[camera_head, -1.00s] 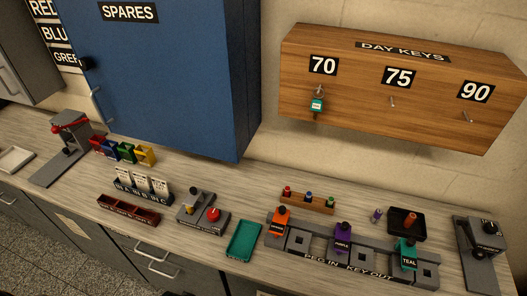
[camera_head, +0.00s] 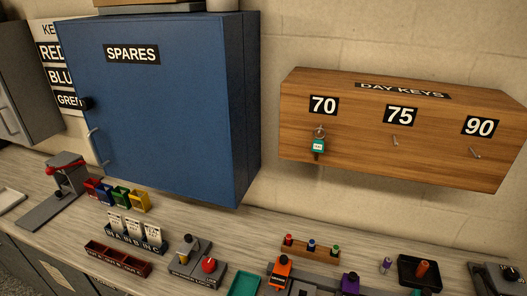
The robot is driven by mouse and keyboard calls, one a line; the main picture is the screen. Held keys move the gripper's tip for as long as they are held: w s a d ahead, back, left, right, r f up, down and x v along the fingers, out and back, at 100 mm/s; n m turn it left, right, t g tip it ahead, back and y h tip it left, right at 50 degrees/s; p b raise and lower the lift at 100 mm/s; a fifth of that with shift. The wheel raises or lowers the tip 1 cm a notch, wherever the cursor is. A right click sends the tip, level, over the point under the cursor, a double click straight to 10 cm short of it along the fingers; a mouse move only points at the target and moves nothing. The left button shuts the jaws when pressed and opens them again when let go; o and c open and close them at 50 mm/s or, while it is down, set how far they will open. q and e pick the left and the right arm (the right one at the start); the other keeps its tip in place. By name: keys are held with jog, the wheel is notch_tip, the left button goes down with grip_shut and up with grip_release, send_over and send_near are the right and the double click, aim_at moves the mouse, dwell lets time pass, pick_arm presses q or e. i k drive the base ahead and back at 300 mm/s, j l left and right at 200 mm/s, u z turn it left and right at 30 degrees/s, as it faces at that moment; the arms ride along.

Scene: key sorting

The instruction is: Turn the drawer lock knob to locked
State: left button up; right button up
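I cannot make out which part is the drawer lock knob. A small grey box (camera_head: 192,272) on the counter carries a small upright knob or lever (camera_head: 186,249) and a red round knob (camera_head: 209,265); its label is too small to read. Drawer fronts (camera_head: 60,272) show only partly below the counter, at the lower left. Neither of my grippers is in view.
The wooden DAY KEYS box (camera_head: 380,165) hangs on the wall, with a teal-tagged key (camera_head: 318,146) under 70. Coloured bins (camera_head: 120,196), a card rack (camera_head: 135,236), a dark red tray (camera_head: 116,258), a green tray (camera_head: 243,284) and coloured pegs (camera_head: 312,246) crowd the counter.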

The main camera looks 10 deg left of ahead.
aim_at(209, 265)
jog(key=u, duration=1)
